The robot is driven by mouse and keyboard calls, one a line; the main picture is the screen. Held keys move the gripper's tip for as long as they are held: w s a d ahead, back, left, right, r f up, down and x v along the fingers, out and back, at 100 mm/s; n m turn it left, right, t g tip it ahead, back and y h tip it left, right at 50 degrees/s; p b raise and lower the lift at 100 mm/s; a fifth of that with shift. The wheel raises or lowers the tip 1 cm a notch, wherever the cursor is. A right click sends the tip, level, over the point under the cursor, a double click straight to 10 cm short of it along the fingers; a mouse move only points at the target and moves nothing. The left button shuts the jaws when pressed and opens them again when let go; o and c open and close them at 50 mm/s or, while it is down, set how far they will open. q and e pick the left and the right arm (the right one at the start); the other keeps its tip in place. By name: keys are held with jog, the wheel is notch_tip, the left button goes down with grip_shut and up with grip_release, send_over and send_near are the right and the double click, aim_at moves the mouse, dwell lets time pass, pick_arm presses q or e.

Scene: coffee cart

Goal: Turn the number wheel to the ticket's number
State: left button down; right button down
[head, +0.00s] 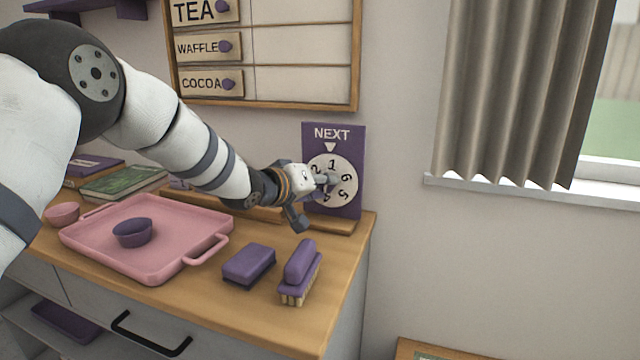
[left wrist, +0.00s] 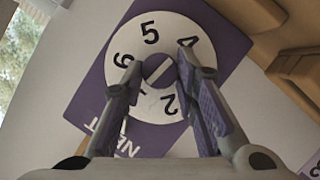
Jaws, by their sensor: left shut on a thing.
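A purple board (head: 352,142) marked NEXT stands upright against the wall at the back of the counter. It carries a white number wheel (head: 349,169) under a white pointer (head: 330,147). The 1 sits close below the pointer, with 2 to its left and 6 to its right. In the left wrist view the wheel (left wrist: 148,32) shows 5, 6, 2 and 4, partly behind my fingers. My right gripper is out of view. I cannot make out a ticket.
A pink tray (head: 165,262) with a purple bowl (head: 133,233) fills the counter's left. A purple block (head: 249,263) and a purple brush (head: 301,272) lie in front of the board. A menu board (head: 300,104) hangs above. A curtained window (head: 520,90) is at right.

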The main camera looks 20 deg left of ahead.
pick_arm(q)
jog(key=shift+d+r+m+y+p, duration=0.15)
jog(key=shift+m+y+p, duration=0.2)
jog(key=shift+m+y, duration=0.6)
jog(key=shift+d+f+m+y+p, duration=0.1)
jog(key=shift+m+y+p, duration=0.4)
jog(key=shift+m, duration=0.75)
jog(key=shift+d+r+m+y+p, duration=0.1)
jog(key=shift+d+m+y+p, duration=0.1)
jog(key=shift+m+y, duration=0.85)
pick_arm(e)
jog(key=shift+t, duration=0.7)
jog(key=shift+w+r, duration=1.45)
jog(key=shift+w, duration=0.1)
pick_arm(q)
jog(key=c, duration=1.3)
grip_release()
